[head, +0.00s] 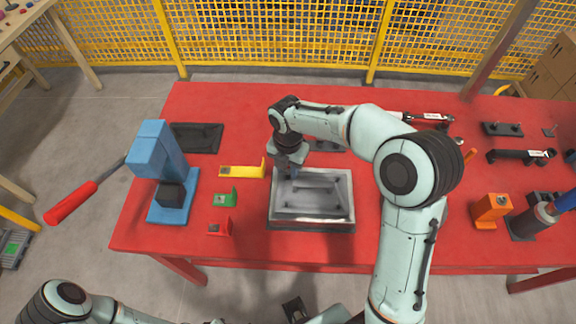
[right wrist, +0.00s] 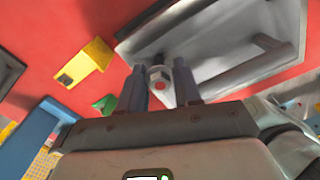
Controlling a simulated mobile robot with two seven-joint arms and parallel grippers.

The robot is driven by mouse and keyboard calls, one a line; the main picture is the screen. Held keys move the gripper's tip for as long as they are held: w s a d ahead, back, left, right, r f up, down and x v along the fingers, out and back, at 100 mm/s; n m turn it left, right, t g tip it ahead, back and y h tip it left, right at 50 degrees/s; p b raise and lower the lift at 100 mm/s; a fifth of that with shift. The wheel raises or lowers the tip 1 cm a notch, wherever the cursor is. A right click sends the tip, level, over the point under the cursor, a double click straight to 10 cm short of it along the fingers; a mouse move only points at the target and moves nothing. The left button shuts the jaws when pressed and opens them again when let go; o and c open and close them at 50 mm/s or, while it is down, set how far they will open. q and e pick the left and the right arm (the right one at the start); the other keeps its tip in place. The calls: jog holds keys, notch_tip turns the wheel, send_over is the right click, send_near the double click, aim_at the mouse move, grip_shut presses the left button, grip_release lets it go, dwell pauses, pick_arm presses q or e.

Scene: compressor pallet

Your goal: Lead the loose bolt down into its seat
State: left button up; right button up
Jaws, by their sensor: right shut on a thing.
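My right gripper (head: 288,168) is at the upper left corner of the grey metal tray-like housing (head: 312,216) on the red table. In the right wrist view its two fingers (right wrist: 161,86) are closed on a small silver bolt (right wrist: 158,74) with a round, flanged look and a red spot on its face. The bolt is right by the corner of the housing (right wrist: 215,62). Its lower end and the seat are hidden, so I cannot tell whether it is in the seat. In the head view the fingers hide the bolt.
Yellow (head: 240,171), green (head: 225,198) and red (head: 220,227) brackets lie left of the housing. A blue stand (head: 163,160) rises farther left. An orange block (head: 491,209) and black-handled tools are on the right. Table in front of the housing is clear.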

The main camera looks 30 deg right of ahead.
jog(key=shift+f+b, duration=0.55)
jog(key=shift+f, duration=0.65)
jog(key=o, duration=1.1)
jog(key=shift+c, duration=0.2)
jog(key=shift+r, duration=0.1)
notch_tip(320, 180, up, 13)
jog(key=p, duration=0.2)
jog(key=shift+r, duration=0.15)
